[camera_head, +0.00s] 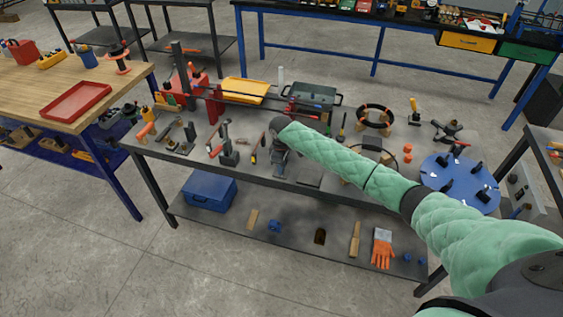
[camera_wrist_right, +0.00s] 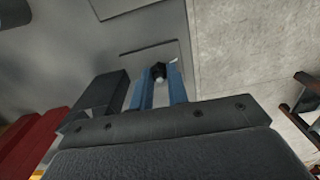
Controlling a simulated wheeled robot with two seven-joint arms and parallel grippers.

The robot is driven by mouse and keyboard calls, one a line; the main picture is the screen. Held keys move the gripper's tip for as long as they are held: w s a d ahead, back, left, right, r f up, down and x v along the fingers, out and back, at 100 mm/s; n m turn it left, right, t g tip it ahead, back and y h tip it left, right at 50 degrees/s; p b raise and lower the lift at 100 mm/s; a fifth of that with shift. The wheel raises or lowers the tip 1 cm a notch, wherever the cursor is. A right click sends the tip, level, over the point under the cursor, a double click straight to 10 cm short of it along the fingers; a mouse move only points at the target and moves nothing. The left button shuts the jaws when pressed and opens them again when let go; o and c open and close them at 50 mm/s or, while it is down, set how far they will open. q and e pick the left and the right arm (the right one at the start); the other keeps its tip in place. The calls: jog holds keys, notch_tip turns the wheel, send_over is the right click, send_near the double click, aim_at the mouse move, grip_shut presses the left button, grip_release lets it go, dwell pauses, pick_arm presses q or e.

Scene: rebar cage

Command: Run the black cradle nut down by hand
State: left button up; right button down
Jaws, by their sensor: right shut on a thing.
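My right gripper (camera_head: 280,172) is over the front part of the grey work table, its arm reaching in from the right. In the right wrist view its two blue fingers (camera_wrist_right: 157,84) are close on a small black nut (camera_wrist_right: 158,69) with a pale round end just below it. I take this for the black cradle nut; its thread and seat are hidden. In the head view the nut is too small or covered to make out. My left gripper is not in view.
Red uprights (camera_head: 216,105), a yellow tray (camera_head: 246,91) and a dark case (camera_head: 314,94) stand behind the gripper. Loose tools crowd the table to its left. A blue disc (camera_head: 462,186) lies at the right. A blue box (camera_head: 209,190) sits on the lower shelf.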

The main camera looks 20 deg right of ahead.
jog(key=m+p, duration=0.2)
jog(key=m, duration=0.1)
jog(key=m+p, duration=0.1)
jog(key=shift+r+m, duration=0.25)
jog(key=shift+m, duration=0.05)
jog(key=m+p, duration=0.2)
jog(key=shift+w+f+m, duration=0.1)
jog(key=shift+m, duration=0.3)
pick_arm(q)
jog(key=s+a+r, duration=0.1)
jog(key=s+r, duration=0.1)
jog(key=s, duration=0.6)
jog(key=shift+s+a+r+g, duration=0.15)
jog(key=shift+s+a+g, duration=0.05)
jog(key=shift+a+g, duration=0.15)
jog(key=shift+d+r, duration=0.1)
pick_arm(e)
jog(key=shift+m, duration=0.4)
jog(key=c, duration=1.4)
grip_release()
jog(key=shift+o, duration=0.2)
jog(key=shift+f, duration=0.1)
